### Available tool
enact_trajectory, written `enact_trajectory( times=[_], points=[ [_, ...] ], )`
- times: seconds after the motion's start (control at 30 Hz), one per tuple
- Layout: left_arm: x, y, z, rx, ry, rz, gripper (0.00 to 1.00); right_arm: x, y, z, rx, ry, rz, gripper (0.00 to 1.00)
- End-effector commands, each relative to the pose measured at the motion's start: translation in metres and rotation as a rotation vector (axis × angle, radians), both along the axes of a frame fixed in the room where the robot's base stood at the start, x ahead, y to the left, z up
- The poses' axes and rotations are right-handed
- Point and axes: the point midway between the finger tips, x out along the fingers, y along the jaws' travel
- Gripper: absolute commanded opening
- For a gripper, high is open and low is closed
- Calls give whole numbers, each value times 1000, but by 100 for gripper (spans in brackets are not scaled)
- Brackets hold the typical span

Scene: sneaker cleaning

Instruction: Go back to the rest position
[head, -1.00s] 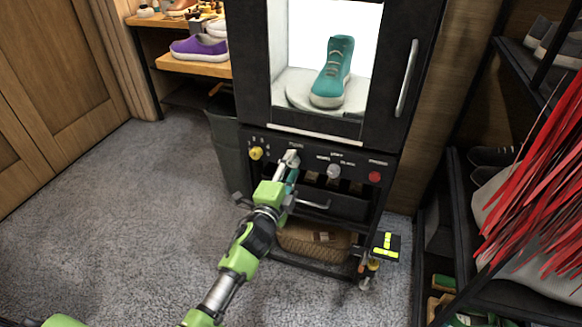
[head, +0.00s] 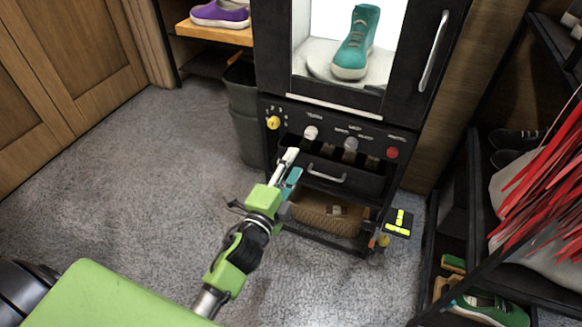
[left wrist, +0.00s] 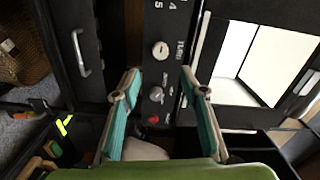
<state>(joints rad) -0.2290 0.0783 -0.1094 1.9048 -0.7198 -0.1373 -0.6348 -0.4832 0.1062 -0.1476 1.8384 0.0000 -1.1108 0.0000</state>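My left gripper (head: 288,168) is in front of the black machine's (head: 262,60) lower part, below and left of its white knob (head: 311,132). In the left wrist view the two teal-padded fingers (left wrist: 160,85) of this gripper are spread apart. Nothing is seen between them except the control panel behind, with a white knob (left wrist: 160,50), a grey knob (left wrist: 156,93) and a red button (left wrist: 153,119). My right gripper is not in view.
A teal sneaker (head: 356,45) stands on a round plate behind the machine's window. A drawer handle (head: 326,176) juts out below the panel, above a wicker basket (head: 330,213). A shelf rack (head: 478,190) stands at right. Carpet (head: 150,180) is clear at left.

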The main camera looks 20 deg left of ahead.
Motion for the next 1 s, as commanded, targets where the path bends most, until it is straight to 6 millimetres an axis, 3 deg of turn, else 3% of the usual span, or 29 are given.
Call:
enact_trajectory(
  times=[0.67,0.77,0.87,1.0],
  points=[
    [-7,2,-6,-18,17,8,39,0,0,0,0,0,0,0],
    [-14,11,-33,-110,102,50,39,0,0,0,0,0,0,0],
    [-34,24,-87,-276,262,138,39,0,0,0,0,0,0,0],
    [-89,34,-177,-553,544,313,39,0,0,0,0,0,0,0]
  ],
)
